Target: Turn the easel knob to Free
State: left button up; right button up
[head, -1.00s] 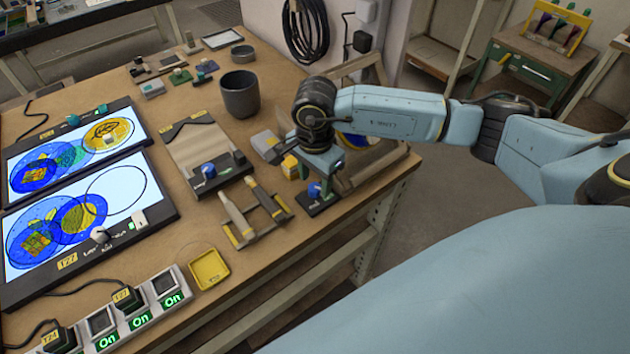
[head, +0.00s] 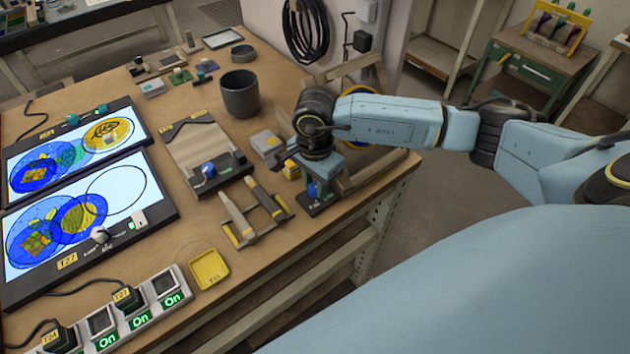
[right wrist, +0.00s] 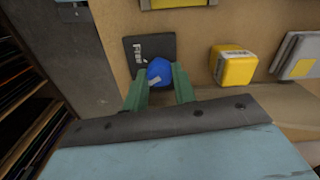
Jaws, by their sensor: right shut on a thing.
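The blue easel knob (head: 313,190) sits on a small black base (head: 322,206) at the table's right edge, in front of the wooden easel (head: 387,166). My right gripper (right wrist: 158,84) is shut on the knob, with one green finger on each side. In the right wrist view the blue knob (right wrist: 159,71) shows a pale mark on its lower-left side. The word Free is printed on the black plate (right wrist: 140,50), to the knob's upper left. Any other label is hidden. My wrist hides part of the easel in the head view. My left gripper is out of view.
A second blue knob (head: 208,170) sits on a clipboard-like stand (head: 195,146) to the left. A wooden clamp-like frame (head: 252,232) and yellow blocks (head: 290,169) lie close by. A dark cup (head: 240,94) stands behind. Lit panels (head: 78,222) fill the left side.

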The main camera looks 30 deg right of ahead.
aim_at(315, 187)
jog(key=shift+m, duration=0.3)
jog(key=m+b, duration=0.1)
jog(key=m, duration=0.4)
jog(key=m+b, duration=0.1)
jog(key=m, duration=0.5)
jog(key=shift+m, duration=0.3)
dwell(0.4)
jog(key=o, duration=1)
jog(key=shift+r, duration=0.1)
notch_tip(315, 187, up, 13)
jog(key=shift+r, duration=0.15)
